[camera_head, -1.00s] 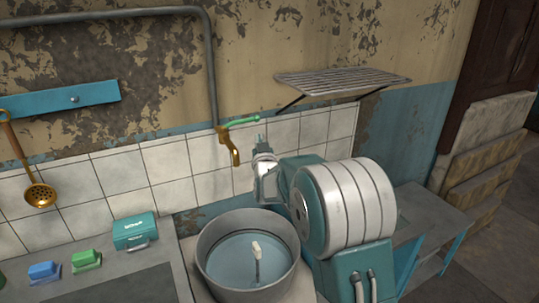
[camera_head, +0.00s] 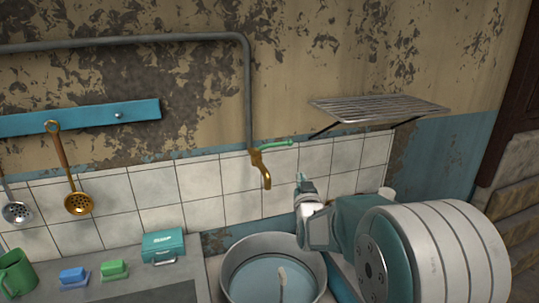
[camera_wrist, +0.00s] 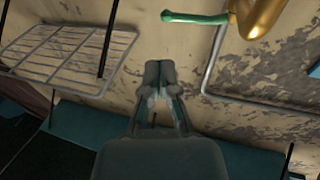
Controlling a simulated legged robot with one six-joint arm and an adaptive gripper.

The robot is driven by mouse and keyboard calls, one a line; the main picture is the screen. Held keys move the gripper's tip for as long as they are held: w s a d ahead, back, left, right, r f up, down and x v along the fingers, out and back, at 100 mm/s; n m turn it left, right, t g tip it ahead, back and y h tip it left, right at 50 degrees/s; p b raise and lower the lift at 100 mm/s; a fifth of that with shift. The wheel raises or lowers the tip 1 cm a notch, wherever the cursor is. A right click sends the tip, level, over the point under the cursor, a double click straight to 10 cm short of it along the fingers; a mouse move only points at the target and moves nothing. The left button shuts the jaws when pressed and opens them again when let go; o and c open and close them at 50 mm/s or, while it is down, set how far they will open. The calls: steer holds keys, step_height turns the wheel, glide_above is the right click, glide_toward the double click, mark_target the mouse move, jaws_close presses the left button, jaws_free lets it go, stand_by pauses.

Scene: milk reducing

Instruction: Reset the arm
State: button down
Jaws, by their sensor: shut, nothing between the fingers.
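My gripper (camera_head: 301,181) is in the head view, raised in front of the tiled wall, right of the brass tap (camera_head: 261,168) and above the rim of the round metal basin (camera_head: 232,262). In the wrist view my gripper (camera_wrist: 158,70) has its fingers together, with nothing held. The tap (camera_wrist: 247,20) with its green handle (camera_wrist: 195,17) also shows at the top of the wrist view. The basin holds water, and a pale-headed stick (camera_head: 282,277) stands in it.
A wire shelf (camera_head: 380,109) is on the wall to the right; it also shows in the wrist view (camera_wrist: 66,52). A teal box (camera_head: 163,246), blue block (camera_head: 73,276), green block (camera_head: 114,269) and green mug (camera_head: 15,273) stand on the counter. Ladles (camera_head: 78,203) hang at left.

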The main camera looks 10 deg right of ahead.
steer(key=s+a+f+g, duration=0.1)
steer(key=s+g, duration=0.5)
steer(key=s, duration=1.3)
steer(key=s+a+f+n+g+y, duration=0.1)
steer(key=s+g, duration=0.6)
steer(key=s, duration=1.2)
steer(key=shift+s+a+f+g+y, duration=0.3)
steer(key=shift+a+f, duration=0.1)
steer(key=shift+f, duration=0.4)
steer(key=shift+w, duration=0.1)
